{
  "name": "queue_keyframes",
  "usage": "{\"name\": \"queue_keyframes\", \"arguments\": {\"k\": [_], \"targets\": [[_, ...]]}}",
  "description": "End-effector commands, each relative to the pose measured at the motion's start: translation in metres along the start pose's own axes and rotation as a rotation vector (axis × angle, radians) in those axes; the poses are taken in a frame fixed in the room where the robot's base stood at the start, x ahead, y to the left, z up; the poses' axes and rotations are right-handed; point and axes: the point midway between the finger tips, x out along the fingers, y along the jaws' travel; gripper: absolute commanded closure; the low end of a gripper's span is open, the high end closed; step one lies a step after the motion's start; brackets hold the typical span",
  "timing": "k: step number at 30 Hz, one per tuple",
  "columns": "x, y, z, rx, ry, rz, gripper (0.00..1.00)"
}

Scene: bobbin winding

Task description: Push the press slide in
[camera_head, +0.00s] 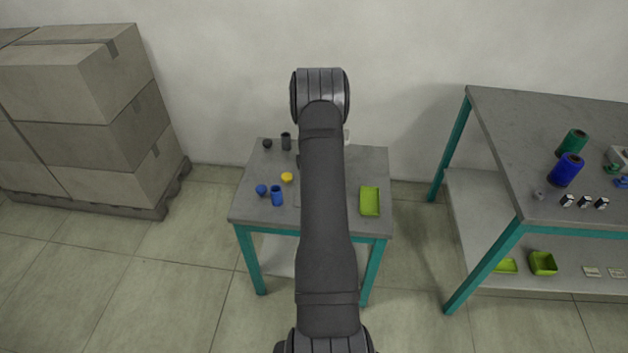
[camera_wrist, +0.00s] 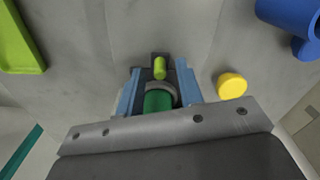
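My gripper (camera_wrist: 165,130) shows as a grey bolted edge across the bottom of that view, over the near end of the fixture. In the head view my arm hides both gripper and press.
The small table (camera_head: 375,160) also holds a yellow disc (camera_head: 287,177), a blue cup (camera_head: 277,196), a blue ball (camera_head: 261,190), dark pieces (camera_head: 286,141) and a lime-green tray (camera_head: 370,201). A larger bench (camera_head: 520,120) stands right; stacked boxes (camera_head: 90,120) stand left.

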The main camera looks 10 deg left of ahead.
Motion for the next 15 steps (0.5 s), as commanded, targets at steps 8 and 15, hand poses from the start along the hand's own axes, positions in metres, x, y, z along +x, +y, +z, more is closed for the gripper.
{"name": "queue_keyframes", "arguments": {"k": [8, 15], "targets": [[-0.058, 0.000, -0.001, 0.000, 0.005, 0.001, 0.66], [-0.117, 0.000, -0.001, 0.000, 0.004, 0.001, 0.66]]}}
